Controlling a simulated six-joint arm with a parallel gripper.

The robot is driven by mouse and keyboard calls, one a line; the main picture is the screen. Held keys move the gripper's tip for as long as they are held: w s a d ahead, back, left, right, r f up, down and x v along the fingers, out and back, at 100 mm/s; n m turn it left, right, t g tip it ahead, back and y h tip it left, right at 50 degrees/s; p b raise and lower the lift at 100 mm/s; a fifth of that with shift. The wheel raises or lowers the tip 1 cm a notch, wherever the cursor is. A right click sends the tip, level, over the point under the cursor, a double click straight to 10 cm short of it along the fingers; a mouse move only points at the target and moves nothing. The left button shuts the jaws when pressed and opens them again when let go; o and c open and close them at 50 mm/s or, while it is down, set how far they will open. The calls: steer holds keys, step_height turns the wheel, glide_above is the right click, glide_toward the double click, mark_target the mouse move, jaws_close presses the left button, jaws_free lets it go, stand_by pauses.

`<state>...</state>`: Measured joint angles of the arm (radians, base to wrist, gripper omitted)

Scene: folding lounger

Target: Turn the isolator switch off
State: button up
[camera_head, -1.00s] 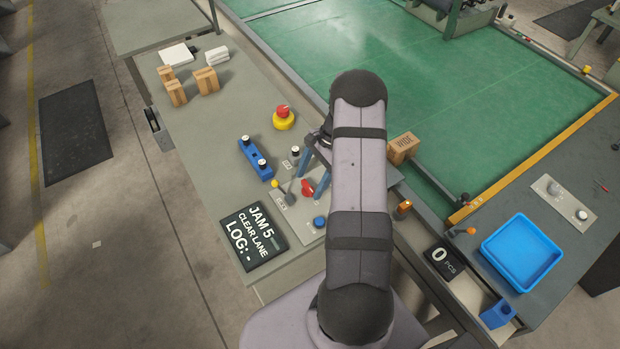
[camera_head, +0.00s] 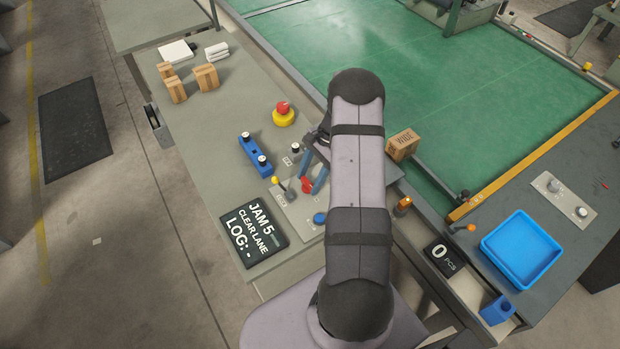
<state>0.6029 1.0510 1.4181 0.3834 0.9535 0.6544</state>
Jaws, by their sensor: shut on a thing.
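The red isolator switch knob (camera_head: 306,186) sits on a light grey control plate (camera_head: 296,212) near the front right edge of the grey bench. My gripper (camera_head: 311,187) reaches down over the plate with two blue fingers. The fingers are shut on the red knob, which partly shows between and beside them. My arm hides part of the plate's right side. The knob's exact angle is too small to read.
A blue button (camera_head: 319,218), a small lever (camera_head: 289,191) and a yellow knob (camera_head: 275,181) are close by. A cardboard box (camera_head: 402,145) lies right of my arm.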

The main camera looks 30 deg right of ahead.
steer(key=n+b, duration=0.1)
steer(key=n+g+b, duration=0.1)
steer(key=n, duration=0.1)
steer(key=shift+w+f+b, duration=0.15)
steer(key=shift+w+b, duration=0.05)
steer(key=shift+b, duration=0.2)
steer(key=n+g+b, duration=0.1)
steer(key=n, duration=0.2)
steer(key=n+g+h+b, duration=0.1)
steer(key=n, duration=0.1)
steer(key=shift+w+a+n+b, duration=0.15)
steer(key=shift+n+b, duration=0.15)
steer(key=shift+n, duration=0.1)
steer(key=n+h, duration=0.1)
steer(key=n, duration=0.1)
steer(key=n+g+b, duration=0.1)
steer(key=n, duration=0.1)
steer(key=shift+a+r+n+h, duration=0.2)
steer(key=shift+n+h, duration=0.1)
steer(key=shift+h, duration=0.1)
steer(key=shift+w+n+h, duration=0.1)
steer(key=shift+n+h, duration=0.7)
steer(key=shift+n, duration=1.1)
steer(key=o, duration=1.1)
steer(key=shift+c, duration=0.2)
